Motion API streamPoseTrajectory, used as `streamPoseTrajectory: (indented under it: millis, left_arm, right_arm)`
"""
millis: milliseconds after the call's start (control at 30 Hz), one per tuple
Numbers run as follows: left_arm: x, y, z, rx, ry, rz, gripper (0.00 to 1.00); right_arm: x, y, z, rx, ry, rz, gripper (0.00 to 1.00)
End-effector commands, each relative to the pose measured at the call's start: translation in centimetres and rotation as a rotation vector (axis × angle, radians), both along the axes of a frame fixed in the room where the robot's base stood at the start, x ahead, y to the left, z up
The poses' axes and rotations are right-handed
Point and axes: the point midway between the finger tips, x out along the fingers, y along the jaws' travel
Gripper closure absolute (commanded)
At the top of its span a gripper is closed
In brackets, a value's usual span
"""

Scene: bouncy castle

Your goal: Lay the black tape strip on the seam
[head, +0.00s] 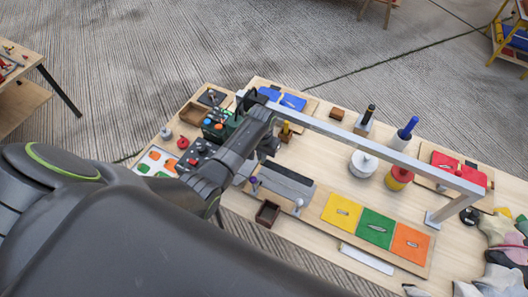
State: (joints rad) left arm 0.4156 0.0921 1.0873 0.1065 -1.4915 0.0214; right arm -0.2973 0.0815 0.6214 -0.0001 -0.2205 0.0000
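A grey seam panel (278,187) lies on the wooden table, left of the coloured panels. A darker band runs along its far side; I cannot tell whether it is the seam, the black tape strip or shadow. I cannot pick out the tape strip as a separate thing. My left arm comes in from the lower left and covers much of the table's left part. My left gripper (267,147) is over the table just beyond the panel's far left end. Its fingers are small and dark, so its opening and anything in it are unclear. My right gripper is out of view.
A silver frame (385,146) spans the table (315,155) above the work. Yellow, green and orange panels (376,228) lie to the right of the seam panel. A white lidded pot (363,164), rolls and a small dark box (267,213) stand nearby. Crumpled fabric (500,262) lies at the right.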

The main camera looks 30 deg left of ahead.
Motion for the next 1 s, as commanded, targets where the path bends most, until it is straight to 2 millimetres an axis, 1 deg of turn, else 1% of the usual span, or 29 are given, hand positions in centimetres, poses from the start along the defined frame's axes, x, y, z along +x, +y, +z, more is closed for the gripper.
streamPoseTrajectory:
  millis: [167, 367, 567, 867, 1000]
  left_arm:
    - [-0.1, 0.0, -0.7, 0.0, 0.001, 0.0, 1.0]
    - [-0.1, 0.0, -1.8, 0.0, 0.0, 0.0, 1.0]
    - [-0.1, 0.0, -3.9, 0.0, 0.0, 0.0, 1.0]
    - [-0.1, 0.0, -7.4, 0.0, 0.0, 0.0, 1.0]
    - [-0.1, 0.0, -8.6, 0.0, 0.002, 0.0, 1.0]
  right_arm:
    - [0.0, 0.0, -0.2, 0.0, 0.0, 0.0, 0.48]
    - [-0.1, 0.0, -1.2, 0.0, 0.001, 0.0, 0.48]
    - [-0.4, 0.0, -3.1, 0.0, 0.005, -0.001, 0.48]
    - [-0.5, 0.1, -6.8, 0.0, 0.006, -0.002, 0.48]
    - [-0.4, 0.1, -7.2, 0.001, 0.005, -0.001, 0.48]
